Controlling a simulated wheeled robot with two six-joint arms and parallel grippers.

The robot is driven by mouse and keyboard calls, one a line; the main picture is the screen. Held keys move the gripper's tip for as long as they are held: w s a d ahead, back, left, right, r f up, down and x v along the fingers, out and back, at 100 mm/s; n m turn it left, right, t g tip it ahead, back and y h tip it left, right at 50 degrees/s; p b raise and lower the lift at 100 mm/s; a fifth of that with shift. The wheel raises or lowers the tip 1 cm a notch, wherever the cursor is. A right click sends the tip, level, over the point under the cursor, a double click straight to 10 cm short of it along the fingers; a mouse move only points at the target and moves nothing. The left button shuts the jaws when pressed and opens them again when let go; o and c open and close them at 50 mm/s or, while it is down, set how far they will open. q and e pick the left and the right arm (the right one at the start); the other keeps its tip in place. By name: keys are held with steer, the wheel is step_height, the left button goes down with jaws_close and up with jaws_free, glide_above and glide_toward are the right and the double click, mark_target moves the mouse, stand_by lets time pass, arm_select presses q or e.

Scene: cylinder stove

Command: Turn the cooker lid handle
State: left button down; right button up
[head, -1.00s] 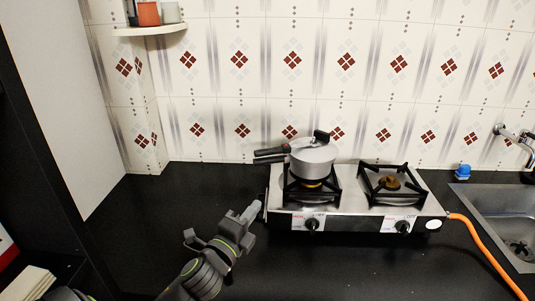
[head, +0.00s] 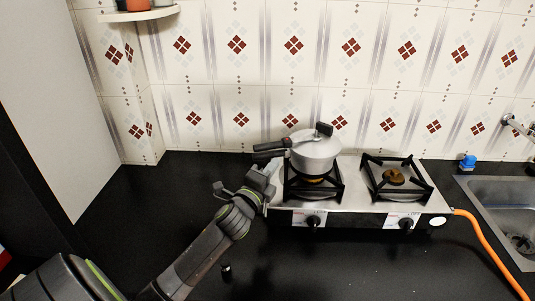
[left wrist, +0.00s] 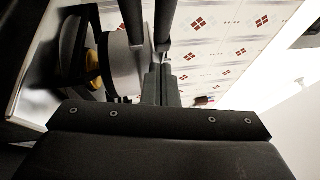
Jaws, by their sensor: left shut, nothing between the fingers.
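The silver pressure cooker (head: 315,155) stands on the left burner. Its black lid handle (head: 271,145) sticks out to the left, above the black body handle (head: 267,155). My left gripper (head: 268,168) is shut and empty, just below and in front of these handles in the head view. In the left wrist view the shut fingers (left wrist: 158,80) point up the picture, with their tips near the two dark handle bars (left wrist: 165,20) and the cooker's side (left wrist: 122,60). I cannot tell whether they touch. My right gripper is not in view.
The two-burner stove (head: 360,216) has knobs in front and an empty right burner (head: 395,178). An orange hose (head: 480,236) runs from its right side. A sink (head: 510,205) and a blue item (head: 467,162) are at the right.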

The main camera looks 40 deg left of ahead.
mark_target(268, 150)
arm_select(q)
steer(key=shift+w+a+r, duration=0.2)
steer(key=shift+w+a, duration=0.2)
steer(key=shift+a, duration=0.1)
steer(key=shift+w+a+r, duration=0.15)
steer(key=shift+w+a, duration=0.2)
steer(key=shift+a, duration=0.1)
steer(key=shift+w+a, duration=0.2)
steer(key=shift+a, duration=0.15)
steer(key=shift+w+a, duration=0.15)
steer(key=shift+a, duration=0.05)
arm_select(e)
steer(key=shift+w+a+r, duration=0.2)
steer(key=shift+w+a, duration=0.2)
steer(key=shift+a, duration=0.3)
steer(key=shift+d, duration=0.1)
arm_select(q)
steer(key=shift+a, duration=0.1)
steer(key=shift+w+a+r, duration=0.1)
steer(key=shift+w+a, duration=0.4)
steer(key=shift+a, duration=0.15)
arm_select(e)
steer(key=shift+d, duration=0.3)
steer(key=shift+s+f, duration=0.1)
